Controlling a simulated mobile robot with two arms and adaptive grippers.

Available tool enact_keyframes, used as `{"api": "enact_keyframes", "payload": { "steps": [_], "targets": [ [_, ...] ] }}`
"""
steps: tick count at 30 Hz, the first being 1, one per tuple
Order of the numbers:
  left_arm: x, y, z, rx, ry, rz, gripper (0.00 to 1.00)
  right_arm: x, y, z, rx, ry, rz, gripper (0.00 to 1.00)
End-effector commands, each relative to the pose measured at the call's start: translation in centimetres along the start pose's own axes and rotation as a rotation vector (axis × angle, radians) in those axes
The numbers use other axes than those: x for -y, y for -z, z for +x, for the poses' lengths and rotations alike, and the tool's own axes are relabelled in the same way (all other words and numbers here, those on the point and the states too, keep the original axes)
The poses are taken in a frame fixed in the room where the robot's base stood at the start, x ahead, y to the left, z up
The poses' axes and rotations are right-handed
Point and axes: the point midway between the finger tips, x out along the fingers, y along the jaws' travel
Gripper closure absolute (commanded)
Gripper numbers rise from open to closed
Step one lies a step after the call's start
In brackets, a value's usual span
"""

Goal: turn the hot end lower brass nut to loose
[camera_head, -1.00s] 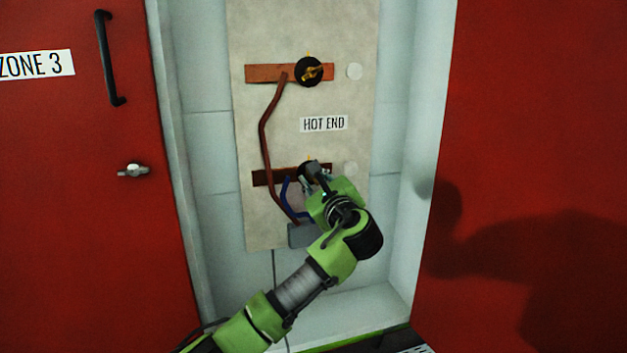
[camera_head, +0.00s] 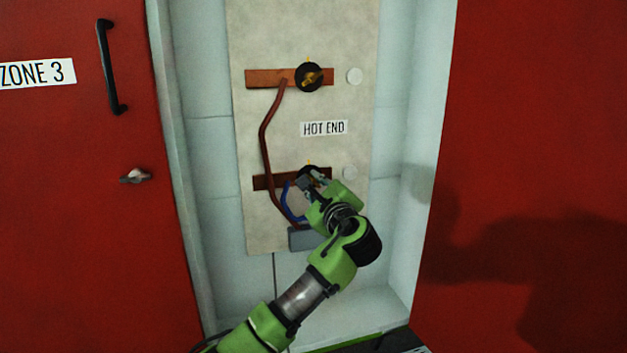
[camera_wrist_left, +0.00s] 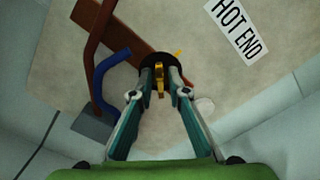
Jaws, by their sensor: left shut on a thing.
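The lower brass nut (camera_wrist_left: 160,82) sits on a round black disc (camera_wrist_left: 158,60) on the lower copper bar (camera_head: 263,182). A small yellow mark shows at the disc's edge. My left gripper (camera_head: 313,179) is at this nut and shut on it, with one finger on each side in the left wrist view (camera_wrist_left: 160,76). In the head view the fingers mostly hide the nut. The upper brass nut (camera_head: 312,78) sits on its own black disc on the upper copper bar (camera_head: 262,78), clear of my gripper. My right gripper is not in view.
A "HOT END" label (camera_head: 324,128) is between the bars on the pale panel (camera_head: 350,30). A brown cable (camera_head: 264,135) and a blue cable (camera_head: 287,205) run to a grey block (camera_head: 301,239) close to my left wrist. Red doors (camera_head: 60,200) flank the recess.

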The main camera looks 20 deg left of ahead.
Motion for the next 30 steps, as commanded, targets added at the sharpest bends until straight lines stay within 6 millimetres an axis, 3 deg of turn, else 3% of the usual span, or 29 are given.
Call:
{"api": "enact_keyframes", "payload": {
  "steps": [6, 14, 20, 30],
  "targets": [
    [-0.1, 0.1, 0.0, -0.003, -0.003, -0.206, 1.0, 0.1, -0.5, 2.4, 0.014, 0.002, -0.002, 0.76],
    [-0.4, 0.2, 0.0, -0.001, -0.004, -0.453, 1.0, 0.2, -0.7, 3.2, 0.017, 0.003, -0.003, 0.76],
    [-0.5, 0.3, 0.0, -0.001, -0.004, -0.644, 1.0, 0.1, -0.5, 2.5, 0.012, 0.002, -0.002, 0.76],
    [-0.7, 0.5, 0.0, -0.001, -0.004, -0.959, 1.0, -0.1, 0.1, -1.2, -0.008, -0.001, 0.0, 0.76]
  ]
}}
